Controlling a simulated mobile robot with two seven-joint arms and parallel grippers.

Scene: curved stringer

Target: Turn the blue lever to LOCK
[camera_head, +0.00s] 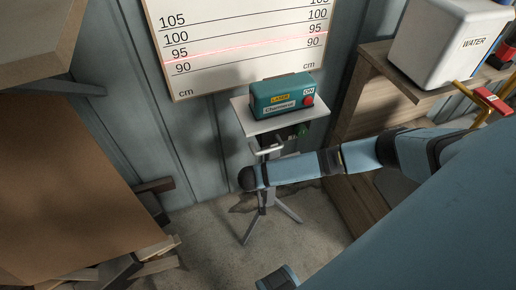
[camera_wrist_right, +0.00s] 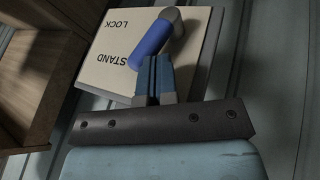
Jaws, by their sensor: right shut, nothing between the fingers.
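In the right wrist view, the blue lever (camera_wrist_right: 152,41) is a short rounded handle on a grey pivot, slanting down and left from it. It stands in front of a pale panel (camera_wrist_right: 100,78) printed STAND and LOCK, which reads upside down here. My right gripper (camera_wrist_right: 154,62) is shut and empty, its blue fingertips just below the lever and very close to it; I cannot tell if they touch. In the head view, my right arm reaches left to the tripod stand (camera_head: 262,195); its fingers and the lever are not clear there.
A teal laser box (camera_head: 281,96) with a red button sits on the stand's white top (camera_head: 243,116). A measuring board (camera_head: 235,45) hangs behind. A white water container (camera_head: 440,45) stands on a wooden shelf at right. A brown panel (camera_head: 70,190) and scrap wood are at left.

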